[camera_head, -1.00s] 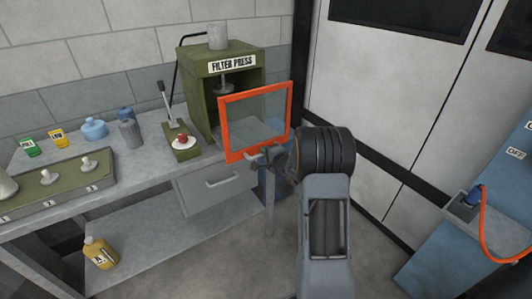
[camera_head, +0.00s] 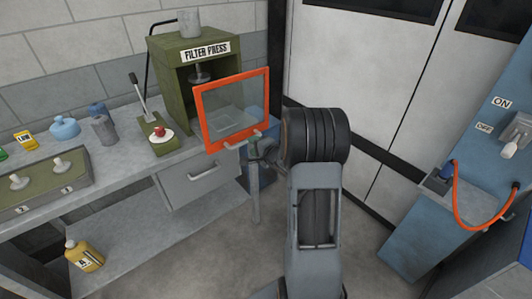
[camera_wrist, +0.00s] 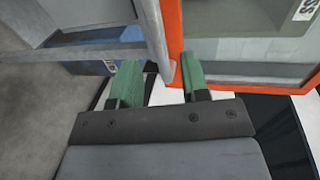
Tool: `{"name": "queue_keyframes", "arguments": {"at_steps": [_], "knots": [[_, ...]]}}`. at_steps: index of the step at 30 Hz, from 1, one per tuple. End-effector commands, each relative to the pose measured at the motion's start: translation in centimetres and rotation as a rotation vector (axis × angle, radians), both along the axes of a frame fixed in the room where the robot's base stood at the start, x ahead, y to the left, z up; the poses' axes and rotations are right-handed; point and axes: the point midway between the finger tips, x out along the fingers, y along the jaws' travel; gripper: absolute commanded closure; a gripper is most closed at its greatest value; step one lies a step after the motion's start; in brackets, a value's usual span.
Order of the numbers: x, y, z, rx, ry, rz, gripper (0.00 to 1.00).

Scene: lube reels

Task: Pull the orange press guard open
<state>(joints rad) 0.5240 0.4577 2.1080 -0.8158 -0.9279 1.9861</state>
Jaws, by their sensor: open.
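The orange press guard (camera_head: 199,118), a square frame around a clear panel, stands swung out in front of the green filter press (camera_head: 165,75). In the wrist view its orange edge (camera_wrist: 174,35) runs down at the right of centre. The grey handle (camera_head: 241,141) is at the guard's lower edge. My gripper (camera_head: 262,150) is beside this handle, mostly hidden by my wrist. In the wrist view my gripper (camera_wrist: 158,78) has its green fingers apart, with the end of a grey bar (camera_wrist: 156,40), apparently the handle, between them. Contact cannot be told.
The bench (camera_head: 110,175) with a drawer (camera_head: 200,172) is left of my arm. A red-button box (camera_head: 158,137) and several bottles stand on it. A blue cabinet (camera_head: 425,220) with an orange cable (camera_head: 460,205) is at right. The floor between is clear.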

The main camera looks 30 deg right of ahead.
Motion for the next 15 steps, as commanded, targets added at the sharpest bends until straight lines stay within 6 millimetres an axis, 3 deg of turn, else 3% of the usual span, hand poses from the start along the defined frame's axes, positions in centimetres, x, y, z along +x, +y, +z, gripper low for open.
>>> {"name": "queue_keyframes", "arguments": {"at_steps": [6, 15], "knots": [[-4.3, -0.6, 0.9, -0.001, 0.0, -0.003, 0.58], [-7.6, -0.9, 1.6, -0.001, 0.0, 0.0, 0.58]]}}
